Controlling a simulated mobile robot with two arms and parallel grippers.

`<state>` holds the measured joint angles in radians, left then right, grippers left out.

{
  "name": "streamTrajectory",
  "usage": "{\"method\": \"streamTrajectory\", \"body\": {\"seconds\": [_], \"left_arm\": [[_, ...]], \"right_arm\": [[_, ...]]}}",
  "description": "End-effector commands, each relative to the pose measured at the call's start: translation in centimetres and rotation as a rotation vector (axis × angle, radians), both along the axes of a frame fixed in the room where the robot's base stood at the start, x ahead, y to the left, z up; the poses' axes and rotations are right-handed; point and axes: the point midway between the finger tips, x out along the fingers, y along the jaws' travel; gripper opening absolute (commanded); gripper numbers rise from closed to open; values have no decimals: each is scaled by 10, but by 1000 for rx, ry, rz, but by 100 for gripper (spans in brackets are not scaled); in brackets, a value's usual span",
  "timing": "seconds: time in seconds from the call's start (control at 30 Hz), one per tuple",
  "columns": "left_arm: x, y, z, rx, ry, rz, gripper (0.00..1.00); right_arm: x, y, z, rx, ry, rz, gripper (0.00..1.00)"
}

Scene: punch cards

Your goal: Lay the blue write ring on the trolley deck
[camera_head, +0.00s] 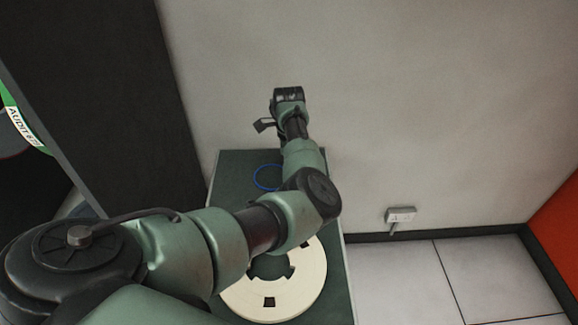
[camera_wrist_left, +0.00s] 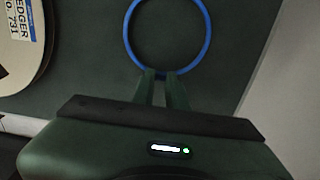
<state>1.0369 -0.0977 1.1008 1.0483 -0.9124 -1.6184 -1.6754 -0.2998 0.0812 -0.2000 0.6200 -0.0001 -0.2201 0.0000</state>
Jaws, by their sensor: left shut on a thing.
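The blue write ring (camera_wrist_left: 208,34) is a thin hoop. My left gripper (camera_wrist_left: 162,75) is shut on its near edge in the left wrist view. In the head view, the ring (camera_head: 255,181) appears over the far part of the dark green trolley deck (camera_head: 233,166), partly covered by my left arm. The deck (camera_wrist_left: 85,85) also fills the background of the wrist view. I cannot tell whether the ring touches the deck or hangs just above it. My left fingers are hidden in the head view. My right gripper is not in view.
A cream reel (camera_head: 311,290) with dark notches lies on the nearer deck. Its labelled edge (camera_wrist_left: 14,72) shows in the wrist view. A pale wall (camera_head: 430,90) stands behind the trolley, with a small white box (camera_head: 401,214) low on it. A dark cabinet (camera_head: 120,80) stands left.

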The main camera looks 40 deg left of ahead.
Motion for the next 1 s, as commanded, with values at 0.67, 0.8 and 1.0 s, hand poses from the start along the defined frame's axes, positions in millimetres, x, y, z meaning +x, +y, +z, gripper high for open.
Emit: {"method": "streamTrajectory", "body": {"seconds": [0.67,0.8,1.0], "left_arm": [[0,0,-4,0,0,1,0],[0,0,-7,0,0,0,22],[0,0,-8,0,0,0,39]], "right_arm": [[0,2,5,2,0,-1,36],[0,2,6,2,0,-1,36],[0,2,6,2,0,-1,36]]}}
